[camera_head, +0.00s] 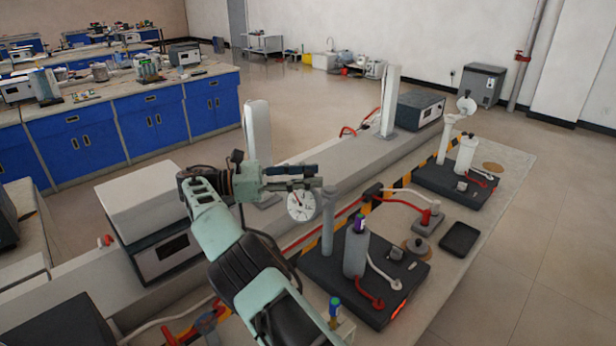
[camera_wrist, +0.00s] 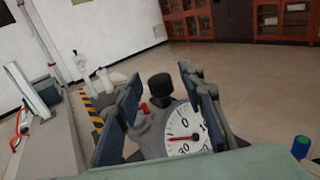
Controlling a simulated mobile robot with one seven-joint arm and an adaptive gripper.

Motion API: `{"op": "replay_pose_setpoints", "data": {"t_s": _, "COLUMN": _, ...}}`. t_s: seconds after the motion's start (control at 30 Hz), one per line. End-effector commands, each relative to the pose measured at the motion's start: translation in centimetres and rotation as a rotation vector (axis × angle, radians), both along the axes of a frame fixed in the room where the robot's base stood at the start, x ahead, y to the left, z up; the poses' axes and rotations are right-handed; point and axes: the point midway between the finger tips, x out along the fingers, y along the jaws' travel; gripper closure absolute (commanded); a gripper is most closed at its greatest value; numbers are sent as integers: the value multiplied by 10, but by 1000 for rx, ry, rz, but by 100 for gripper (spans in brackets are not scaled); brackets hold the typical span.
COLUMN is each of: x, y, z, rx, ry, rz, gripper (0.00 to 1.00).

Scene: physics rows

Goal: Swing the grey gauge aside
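The gauge (camera_head: 301,206) has a round white dial with a red needle and hangs on the upper part of a grey post (camera_head: 328,222) on a black base plate (camera_head: 400,268). In the wrist view the dial (camera_wrist: 183,131) faces the camera, with a grey body and a black knob (camera_wrist: 160,86) behind it. My gripper (camera_head: 308,182) is at the gauge, just above its dial. In the wrist view the two fingers of my gripper (camera_wrist: 160,98) stand wide apart, with the gauge between them. I cannot tell whether either finger touches it.
A grey cylinder with a purple top (camera_head: 355,247) stands close beside the post. A similar black base (camera_head: 455,180) with post and cylinder stands farther back. A black tray (camera_head: 460,239) lies to the right. Upright white panels (camera_head: 257,140) stand along the bench's left side.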

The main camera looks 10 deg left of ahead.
Motion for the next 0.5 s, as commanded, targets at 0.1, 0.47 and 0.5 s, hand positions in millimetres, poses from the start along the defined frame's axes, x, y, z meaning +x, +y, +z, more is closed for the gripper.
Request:
{"op": "replay_pose_setpoints", "data": {"t_s": 0.1, "x": 0, "y": 0, "z": 11, "rx": 1, "ry": -4, "rz": 0, "gripper": 64}}
{"op": "replay_pose_setpoints", "data": {"t_s": 0.47, "x": 0, "y": 0, "z": 79, "rx": 2, "ry": -3, "rz": 0, "gripper": 64}}
{"op": "replay_pose_setpoints", "data": {"t_s": 0.5, "x": 0, "y": 0, "z": 83, "rx": 2, "ry": -3, "rz": 0, "gripper": 64}}
